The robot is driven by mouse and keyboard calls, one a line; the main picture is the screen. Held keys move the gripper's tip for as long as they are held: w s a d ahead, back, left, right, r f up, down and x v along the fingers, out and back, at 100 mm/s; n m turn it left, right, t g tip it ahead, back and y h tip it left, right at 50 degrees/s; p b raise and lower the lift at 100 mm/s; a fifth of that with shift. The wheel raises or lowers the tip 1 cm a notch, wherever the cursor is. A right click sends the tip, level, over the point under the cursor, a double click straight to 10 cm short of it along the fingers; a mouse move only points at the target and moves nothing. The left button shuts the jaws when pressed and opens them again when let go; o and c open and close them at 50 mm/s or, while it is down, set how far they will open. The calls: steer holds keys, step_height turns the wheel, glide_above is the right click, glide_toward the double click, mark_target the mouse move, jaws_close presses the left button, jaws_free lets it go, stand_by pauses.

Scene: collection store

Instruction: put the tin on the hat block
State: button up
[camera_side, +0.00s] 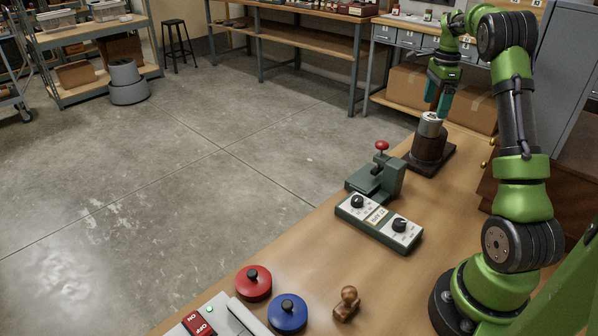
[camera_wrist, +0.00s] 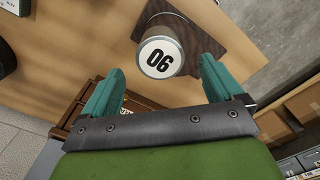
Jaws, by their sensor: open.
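The tin (camera_side: 430,126) is a short silver cylinder standing upright on top of the dark brown hat block (camera_side: 428,147), which has a square base. In the wrist view the tin's white lid (camera_wrist: 159,59) shows a black "06", with the hat block's dark base (camera_wrist: 210,42) partly visible behind it. My gripper (camera_side: 438,101) is open and empty, just above the tin. In the wrist view its two teal fingers stand apart, one to each side of the tin's near edge, and do not appear to touch it.
A green press with a red knob (camera_side: 377,180) and a green control box with two dials (camera_side: 379,222) stand nearer on the bench. A red round piece (camera_side: 253,283), a blue one (camera_side: 287,313) and a wooden stamp (camera_side: 347,303) lie at the front. Bare bench lies between.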

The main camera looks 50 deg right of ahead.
mark_target(432, 116)
step_height(432, 116, up, 5)
steer(key=w+a+r+n+t, duration=0.1)
steer(key=a+r+n+t, duration=0.15)
steer(key=a+n, duration=0.65)
steer(key=w+a+r+n+t, duration=0.15)
steer(key=a+r, duration=0.25)
steer(key=a, duration=1.1)
steer(key=s+a+f+n+t, duration=0.1)
steer(key=s+a+f+n, duration=0.1)
steer(key=a, duration=0.4)
steer(key=s+a+f+n+t+y, duration=0.1)
steer(key=s+a+n, duration=0.3)
steer(key=a+n, duration=0.2)
steer(key=s+a+f+n+t+y, duration=0.1)
steer(key=s+a+f+n, duration=0.1)
steer(key=s+a+n, duration=0.2)
steer(key=shift+a+f, duration=0.35)
steer(key=shift+a, duration=0.8)
